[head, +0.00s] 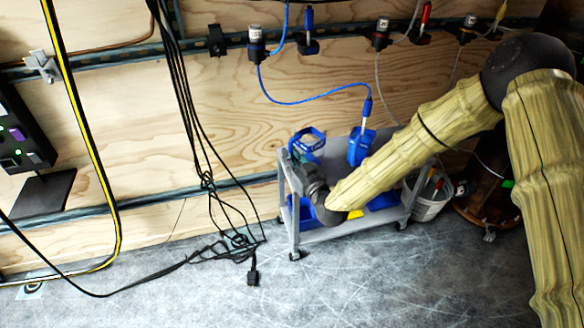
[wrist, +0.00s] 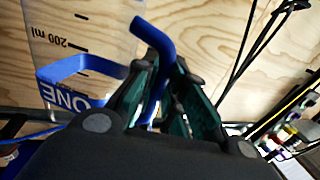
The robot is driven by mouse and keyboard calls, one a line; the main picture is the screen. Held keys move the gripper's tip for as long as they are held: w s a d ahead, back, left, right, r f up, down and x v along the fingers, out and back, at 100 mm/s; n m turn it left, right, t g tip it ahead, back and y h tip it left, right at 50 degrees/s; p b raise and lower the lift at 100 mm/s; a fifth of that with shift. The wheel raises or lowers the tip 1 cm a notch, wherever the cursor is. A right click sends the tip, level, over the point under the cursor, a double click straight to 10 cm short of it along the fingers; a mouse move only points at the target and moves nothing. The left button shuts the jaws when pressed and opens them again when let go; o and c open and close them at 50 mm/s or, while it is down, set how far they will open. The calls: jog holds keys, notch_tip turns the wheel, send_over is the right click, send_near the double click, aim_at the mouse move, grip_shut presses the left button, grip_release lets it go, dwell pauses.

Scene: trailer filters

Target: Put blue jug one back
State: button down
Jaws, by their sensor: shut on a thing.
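Blue jug one (wrist: 72,75) is clear, with a blue band reading ONE, a 200 ml mark and a blue handle (wrist: 155,40). My gripper (wrist: 165,75) is shut on the handle, with its dark green fingers either side of it. In the head view the jug (head: 308,141) shows as a blue rim and band at my gripper (head: 303,160), over the left end of a grey cart (head: 365,229). My arm hides part of the cart. I cannot tell whether the jug touches the cart.
A blue filter unit (head: 361,147) on a blue tube (head: 310,102) is at the cart's back. Filter fittings (head: 257,45) line the wall rail. Black cables (head: 190,110) hang left of the cart. A white bucket (head: 432,206) stands right.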

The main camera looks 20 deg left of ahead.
jog(key=shift+f+b, duration=0.55)
jog(key=shift+f, duration=1.05)
jog(key=shift+f, duration=0.2)
jog(key=c, duration=1.5)
grip_release()
jog(key=shift+r, duration=0.15)
jog(key=shift+s+d, duration=0.15)
jog(key=p+v, duration=0.2)
jog(key=v, duration=0.9)
jog(key=shift+s+d+r, duration=0.1)
jog(key=shift+s+d, duration=0.1)
jog(key=shift+d, duration=0.05)
